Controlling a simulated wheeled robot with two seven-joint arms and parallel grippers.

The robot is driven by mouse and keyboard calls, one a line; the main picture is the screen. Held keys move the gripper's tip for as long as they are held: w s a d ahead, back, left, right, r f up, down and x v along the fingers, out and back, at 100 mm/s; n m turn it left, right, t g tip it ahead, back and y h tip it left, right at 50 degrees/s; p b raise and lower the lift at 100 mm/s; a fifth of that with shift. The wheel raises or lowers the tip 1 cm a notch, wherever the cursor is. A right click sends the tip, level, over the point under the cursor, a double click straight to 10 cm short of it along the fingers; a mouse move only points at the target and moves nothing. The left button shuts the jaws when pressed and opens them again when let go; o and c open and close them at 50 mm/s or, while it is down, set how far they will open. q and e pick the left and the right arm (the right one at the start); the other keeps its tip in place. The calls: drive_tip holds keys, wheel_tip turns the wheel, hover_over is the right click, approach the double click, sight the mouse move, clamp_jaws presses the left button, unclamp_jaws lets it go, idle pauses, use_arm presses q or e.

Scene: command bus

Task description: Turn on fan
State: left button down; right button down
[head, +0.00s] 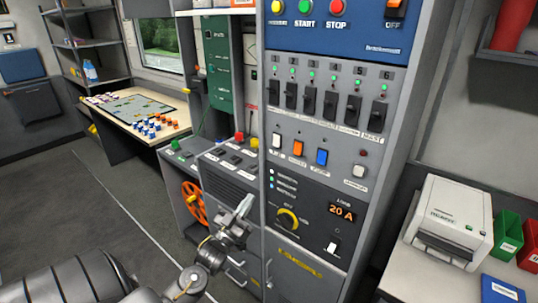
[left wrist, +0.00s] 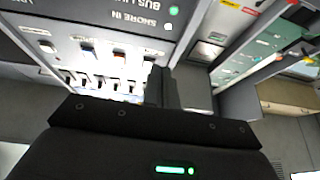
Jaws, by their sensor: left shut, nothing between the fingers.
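The tall grey control panel (head: 310,200) carries a row of rocker switches: a white one (head: 277,141), an orange one (head: 298,148), a blue one (head: 321,157) and another white one (head: 358,171). Their small labels are too blurred to pick out the fan switch. My left gripper (head: 243,207) is shut and empty, in front of the panel's left edge, below and left of the rockers. In the left wrist view its dark fingers (left wrist: 161,87) stand together, with the panel upside down behind them and nothing held. My right gripper is not in view.
Black breaker switches (head: 330,104) run above the rockers, and an orange handwheel (head: 194,203) is left of my gripper. A lower console (head: 225,165) adjoins the panel. A white printer (head: 448,220) and green and red bins (head: 507,233) stand at right.

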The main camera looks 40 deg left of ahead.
use_arm(q)
wheel_tip(320, 180, up, 8)
drive_tip(key=s+m+t+h, duration=0.1)
drive_tip(key=t, duration=0.1)
drive_tip(key=shift+s+d+f+h, duration=0.2)
drive_tip(key=shift+s+h, duration=0.1)
drive_tip(key=shift+s, duration=0.1)
drive_tip(key=p, duration=0.4)
approach(276, 141)
wheel_tip(276, 141, up, 4)
drive_tip(key=w+p, duration=0.1)
drive_tip(key=w, duration=0.2)
drive_tip(key=shift+w+a+f, duration=0.1)
drive_tip(key=shift+w+f, duration=0.1)
drive_tip(key=shift+w, duration=0.05)
drive_tip(key=shift+w+f+p, duration=0.2)
drive_tip(key=shift+w+p, duration=0.15)
drive_tip(key=shift+w, duration=0.25)
